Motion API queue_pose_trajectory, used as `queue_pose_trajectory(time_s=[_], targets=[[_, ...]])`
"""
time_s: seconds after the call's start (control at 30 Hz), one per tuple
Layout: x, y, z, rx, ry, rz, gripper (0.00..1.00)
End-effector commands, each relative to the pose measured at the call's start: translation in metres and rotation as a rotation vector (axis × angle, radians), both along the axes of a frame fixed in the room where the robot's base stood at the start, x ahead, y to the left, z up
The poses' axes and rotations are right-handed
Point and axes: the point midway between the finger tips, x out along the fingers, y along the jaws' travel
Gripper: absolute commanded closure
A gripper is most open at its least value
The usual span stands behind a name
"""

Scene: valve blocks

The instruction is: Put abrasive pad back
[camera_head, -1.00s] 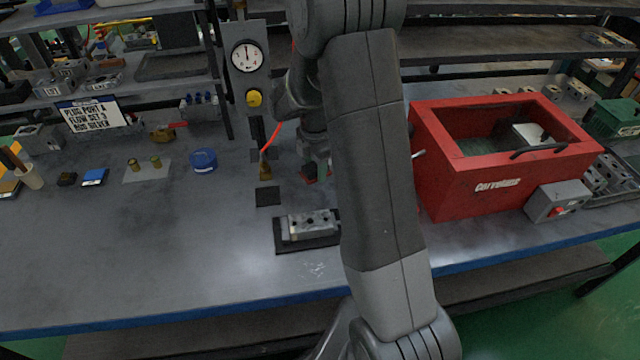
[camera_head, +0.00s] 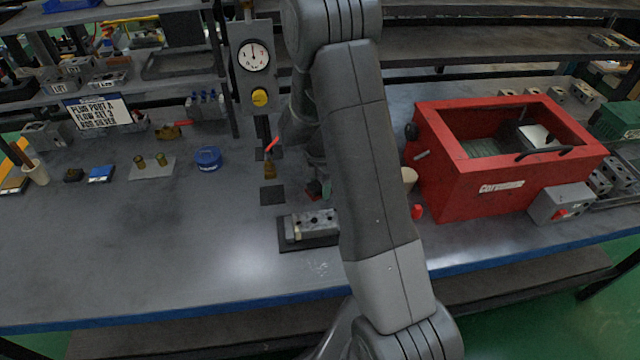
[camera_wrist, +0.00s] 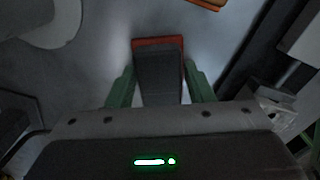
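My gripper (camera_wrist: 160,85) has green fingers, one on each side of a dark grey block-like piece with a red-orange edge, which I take to be the abrasive pad (camera_wrist: 160,68). The fingers appear to press against its sides. In the head view the gripper is mostly hidden behind my arm; a dark and red bit of the held pad (camera_head: 313,188) shows low over the table, just behind the valve block (camera_head: 312,224). The block sits on a black mat (camera_head: 290,243). A flat dark square (camera_head: 272,195) lies on the table left of the gripper.
The front-left table is clear.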

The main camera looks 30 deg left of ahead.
Motion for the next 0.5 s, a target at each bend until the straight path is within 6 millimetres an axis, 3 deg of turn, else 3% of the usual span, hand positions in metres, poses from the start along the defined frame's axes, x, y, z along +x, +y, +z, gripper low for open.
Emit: queue_pose_trajectory(time_s=[0.1,0.5], targets=[[0.0,0.0,0.0004,0.0,0.0,0.0,0.33],[0.0003,0.0004,0.0085,0.002,-0.001,0.0,0.33]])
